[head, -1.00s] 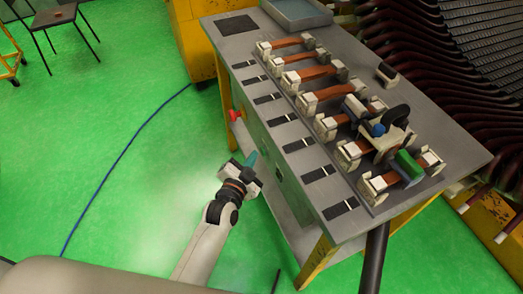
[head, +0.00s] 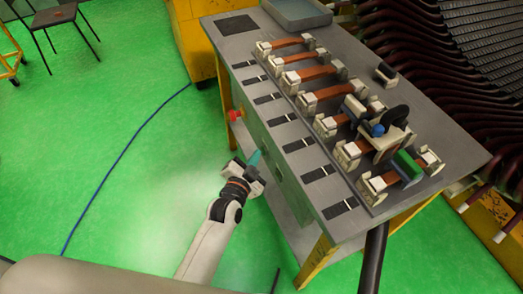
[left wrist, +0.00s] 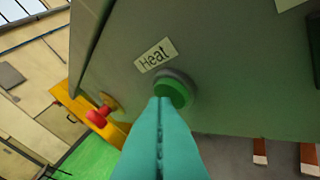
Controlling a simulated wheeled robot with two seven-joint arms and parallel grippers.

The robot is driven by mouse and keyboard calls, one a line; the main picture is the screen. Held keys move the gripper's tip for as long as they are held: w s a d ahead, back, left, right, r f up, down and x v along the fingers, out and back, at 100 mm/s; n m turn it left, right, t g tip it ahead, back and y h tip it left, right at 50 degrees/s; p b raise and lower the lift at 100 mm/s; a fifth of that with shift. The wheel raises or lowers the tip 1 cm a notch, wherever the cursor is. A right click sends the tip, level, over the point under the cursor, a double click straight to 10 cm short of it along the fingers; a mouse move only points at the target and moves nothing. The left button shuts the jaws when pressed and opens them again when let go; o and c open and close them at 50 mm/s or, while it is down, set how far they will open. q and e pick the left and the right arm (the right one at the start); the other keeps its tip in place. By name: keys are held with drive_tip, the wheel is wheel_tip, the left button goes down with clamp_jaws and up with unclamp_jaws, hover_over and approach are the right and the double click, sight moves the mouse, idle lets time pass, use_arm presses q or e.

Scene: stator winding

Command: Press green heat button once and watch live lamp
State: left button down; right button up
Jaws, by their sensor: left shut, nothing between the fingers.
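The green heat button (left wrist: 175,90) sits in a grey collar on the bench's side panel, below a white label reading "Heat" (left wrist: 156,54) in the left wrist view. My left gripper (left wrist: 160,102) has its teal fingers shut together and empty, tips at the button's lower left edge. They overlap it in the picture; I cannot tell whether they touch it. In the head view my left gripper (head: 256,158) is close to the panel. No live lamp can be made out. My right gripper is not in view.
A red knob (head: 234,115) stands out from the same panel, farther back; it also shows in the left wrist view (left wrist: 97,117). The bench top (head: 232,47) holds a row of copper-coloured bars in pale clamps. A blue cable (head: 122,147) lies on the open green floor.

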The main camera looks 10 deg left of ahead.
use_arm(q)
drive_tip(key=shift+d, duration=0.1)
idle(0.3)
drive_tip(key=shift+s+a+p, duration=0.4)
drive_tip(key=shift+a+p, duration=0.05)
drive_tip(key=shift+a, duration=0.2)
drive_tip(key=s+a, duration=0.1)
drive_tip(key=s+a+p, duration=0.1)
drive_tip(key=a, duration=0.2)
drive_tip(key=shift+s+a+p, duration=0.1)
drive_tip(key=shift+s+p, duration=0.3)
idle(0.7)
